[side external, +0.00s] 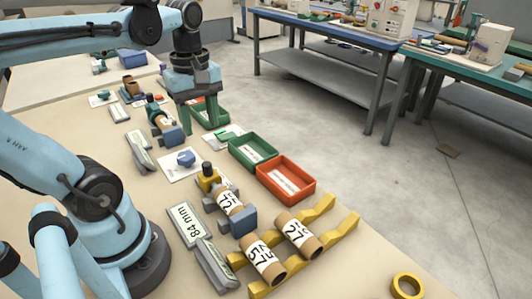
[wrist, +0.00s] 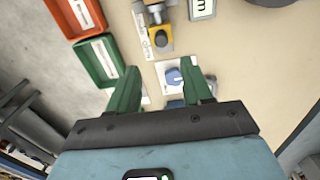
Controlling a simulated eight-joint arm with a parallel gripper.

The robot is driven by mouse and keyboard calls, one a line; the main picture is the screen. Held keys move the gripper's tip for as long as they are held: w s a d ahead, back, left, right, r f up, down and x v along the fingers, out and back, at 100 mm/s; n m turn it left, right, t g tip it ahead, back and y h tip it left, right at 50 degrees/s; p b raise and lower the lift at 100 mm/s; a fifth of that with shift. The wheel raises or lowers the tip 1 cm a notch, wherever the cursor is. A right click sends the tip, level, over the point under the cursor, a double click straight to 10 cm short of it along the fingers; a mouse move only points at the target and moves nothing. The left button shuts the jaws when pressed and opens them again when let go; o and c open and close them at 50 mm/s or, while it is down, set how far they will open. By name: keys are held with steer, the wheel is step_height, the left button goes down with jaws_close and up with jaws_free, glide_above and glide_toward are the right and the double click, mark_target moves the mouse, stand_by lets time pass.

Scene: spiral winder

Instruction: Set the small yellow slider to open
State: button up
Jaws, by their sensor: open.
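A small yellow block with a dark knob (side external: 208,182) sits at the end of a grey fixture that holds a cardboard tube marked 72 (side external: 229,203). It looks like the yellow slider; its setting cannot be read. In the wrist view the yellow part (wrist: 160,41) is ahead of my fingertips, near the top. My gripper (side external: 199,129) points down beyond the blue knob, apart from the yellow part. Its green fingers are spread with nothing between them. In the wrist view a blue knob on a white plate (wrist: 174,77) shows between the fingers of my gripper (wrist: 161,71).
A green tray (side external: 253,152) and a red tray (side external: 286,180) stand right of the fixture. Tubes marked 57 (side external: 263,262) and 27 (side external: 298,234) lie on a yellow rack (side external: 339,228). An 84 mm display (side external: 187,222) is in front. Another fixture (side external: 160,120) stands left of my gripper.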

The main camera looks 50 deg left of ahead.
mark_target(206, 163)
steer(key=shift+f, duration=6)
steer(key=shift+c, duration=0.2)
jaws_close()
steer(key=shift+a, duration=0.1)
